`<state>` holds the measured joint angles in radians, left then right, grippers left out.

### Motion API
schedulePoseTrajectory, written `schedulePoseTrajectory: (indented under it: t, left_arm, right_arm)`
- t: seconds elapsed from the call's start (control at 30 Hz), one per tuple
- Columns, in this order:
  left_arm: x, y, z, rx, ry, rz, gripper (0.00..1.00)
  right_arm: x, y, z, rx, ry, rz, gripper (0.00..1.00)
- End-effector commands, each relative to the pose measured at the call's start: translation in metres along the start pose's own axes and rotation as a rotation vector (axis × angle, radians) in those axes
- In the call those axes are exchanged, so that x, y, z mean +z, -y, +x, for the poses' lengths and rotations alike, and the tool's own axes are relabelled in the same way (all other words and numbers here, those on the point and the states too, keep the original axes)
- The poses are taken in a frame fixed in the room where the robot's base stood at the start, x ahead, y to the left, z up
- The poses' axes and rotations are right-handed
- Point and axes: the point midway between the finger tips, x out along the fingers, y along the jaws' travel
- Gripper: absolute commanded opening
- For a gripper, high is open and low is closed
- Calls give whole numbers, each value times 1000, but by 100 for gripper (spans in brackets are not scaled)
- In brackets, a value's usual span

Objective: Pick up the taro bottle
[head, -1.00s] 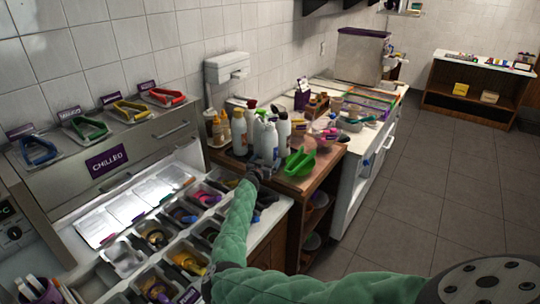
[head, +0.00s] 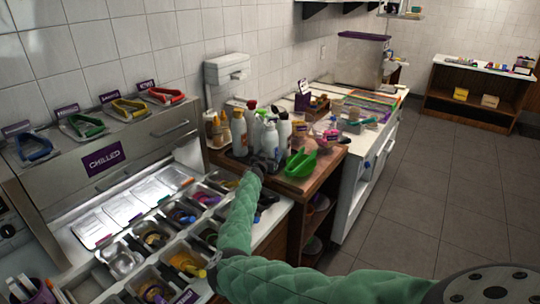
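Several light-coloured squeeze bottles stand close together on the wooden cart top: a bottle at the left (head: 239,134), one in the middle (head: 270,142) and one at the right (head: 284,132). Their labels are too small to read, so I cannot tell which is the taro bottle. My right gripper (head: 265,163), on the green-sleeved arm from the lower right, is at the front of the group, low by the middle bottle. It partly hides the bottle bases. I cannot tell whether its fingers are open or touch a bottle. My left gripper is not in view.
A green scoop (head: 300,164) lies just right of the bottles. Smaller sauce bottles (head: 217,131) stand at the left by the wall. Topping bins (head: 186,262) fill the counter at the lower left. A white counter (head: 372,138) with cups stands behind. The floor at right is clear.

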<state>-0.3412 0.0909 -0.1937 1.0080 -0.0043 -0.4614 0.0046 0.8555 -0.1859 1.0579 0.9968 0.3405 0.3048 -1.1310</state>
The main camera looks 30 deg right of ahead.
Motion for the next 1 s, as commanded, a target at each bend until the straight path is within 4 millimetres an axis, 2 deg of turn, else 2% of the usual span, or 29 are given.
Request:
schedulePoseTrajectory:
  t: [0.03, 0.1, 0.13, 0.53, 0.67, 0.73, 1.0]
  left_arm:
    - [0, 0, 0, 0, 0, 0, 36]
    - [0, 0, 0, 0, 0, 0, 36]
    - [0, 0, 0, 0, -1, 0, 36]
    - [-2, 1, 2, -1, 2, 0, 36]
    - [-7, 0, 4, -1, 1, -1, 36]
    - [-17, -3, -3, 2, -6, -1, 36]
    - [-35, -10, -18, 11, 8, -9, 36]
  right_arm:
    - [0, 0, 0, 0, 0, 0, 64]
    - [0, 0, 0, 0, 0, 0, 50]
    - [0, 0, 0, 0, 0, 0, 47]
    - [-10, 1, 0, 1, -4, 2, 47]
    - [-27, 1, 0, 2, -5, 5, 47]
    - [-38, 2, 0, 1, -5, 5, 47]
    - [-78, 1, 0, 2, -4, 5, 47]
